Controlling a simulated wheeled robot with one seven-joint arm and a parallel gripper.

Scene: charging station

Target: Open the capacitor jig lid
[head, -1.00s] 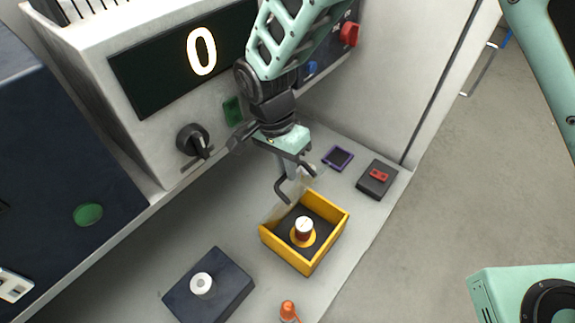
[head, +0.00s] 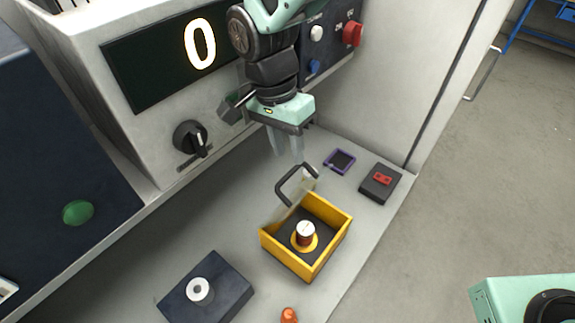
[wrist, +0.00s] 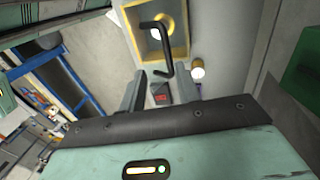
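The capacitor jig is an open-topped yellow box (head: 327,253) with a dark inside, seen in the head view and at the top of the wrist view (wrist: 183,52). A copper-coloured capacitor with a white top (head: 305,235) stands upright in it. The clear lid (head: 284,208) stands raised at the box's back-left edge, tilted up, with its dark bar handle (head: 297,184) at the top. The handle also shows in the wrist view (wrist: 166,50). My gripper (head: 287,154) is above and behind the handle, apart from it. Its fingers (wrist: 159,92) are spread and empty.
A dark block with a white ring (head: 200,290) lies front left, and an orange object (head: 289,315) at the front. A purple-framed square (head: 340,161) and a dark box with red top (head: 381,182) lie behind right. The console with its display (head: 180,55) stands close behind my gripper.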

